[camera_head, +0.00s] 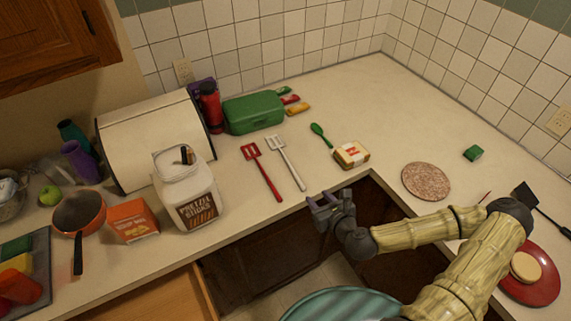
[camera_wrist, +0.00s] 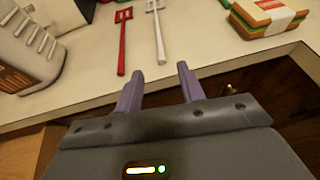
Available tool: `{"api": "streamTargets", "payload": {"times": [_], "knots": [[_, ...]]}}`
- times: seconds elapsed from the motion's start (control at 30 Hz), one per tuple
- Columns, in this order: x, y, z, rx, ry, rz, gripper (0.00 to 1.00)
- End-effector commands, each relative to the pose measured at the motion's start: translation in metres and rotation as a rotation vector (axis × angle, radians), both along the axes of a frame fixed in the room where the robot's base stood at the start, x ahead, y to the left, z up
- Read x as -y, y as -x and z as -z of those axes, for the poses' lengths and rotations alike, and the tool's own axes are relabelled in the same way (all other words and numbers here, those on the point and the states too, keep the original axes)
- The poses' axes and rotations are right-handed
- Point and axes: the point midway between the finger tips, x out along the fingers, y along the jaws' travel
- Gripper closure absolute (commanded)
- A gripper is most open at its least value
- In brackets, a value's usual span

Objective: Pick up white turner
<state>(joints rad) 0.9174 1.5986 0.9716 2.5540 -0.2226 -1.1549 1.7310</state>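The white turner (camera_head: 287,163) lies flat on the counter, its slotted head toward the wall and its handle toward the front edge. It also shows at the top of the wrist view (camera_wrist: 158,30). A red turner (camera_head: 262,172) lies just left of it, roughly parallel and apart. My gripper (camera_head: 322,203) is in front of the counter's edge, short of the white turner's handle end. In the wrist view its two purple fingers (camera_wrist: 158,82) are spread with nothing between them. Nothing covers the white turner.
A wrapped sandwich (camera_head: 351,154) and a green spoon (camera_head: 321,134) lie to the right. A white pretzel jar (camera_head: 187,190) stands left of the red turner. A green box (camera_head: 253,113) is behind. The counter (camera_head: 372,98) is clear toward the back right corner.

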Motion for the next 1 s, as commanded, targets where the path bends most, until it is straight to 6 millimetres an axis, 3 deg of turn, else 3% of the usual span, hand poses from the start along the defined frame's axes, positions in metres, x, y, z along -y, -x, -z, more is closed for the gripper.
{"api": "streamTargets", "payload": {"times": [0.4,0.8,1.0], "knots": [[-0.01,-0.015,0.012,0.002,0.0,-0.004,0.61],[-0.039,-0.068,0.03,-0.001,0.001,-0.001,0.61],[-0.042,-0.074,0.034,0.0,0.0,-0.003,0.61]]}}
